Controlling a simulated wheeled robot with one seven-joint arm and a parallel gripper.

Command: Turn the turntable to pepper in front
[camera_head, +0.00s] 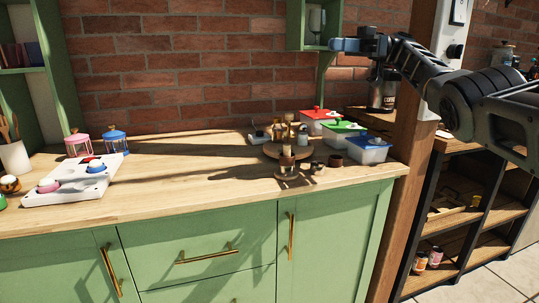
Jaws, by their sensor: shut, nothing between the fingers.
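The turntable (271,152) is a round wooden disc on the counter, right of the middle. Several small brown jars and bottles (288,132) stand on it; which one is the pepper is too small to tell. A brown-topped jar (287,161) shows at its front edge. My gripper (335,45) is at the upper right, well above the counter and apart from the turntable. Its fingers are shut and empty, pointing left.
Boxes with red (318,115), green (343,127) and blue (368,148) lids stand right of the turntable, near a wooden post (408,140). The counter left of the turntable (190,165) is clear up to a white board (70,185).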

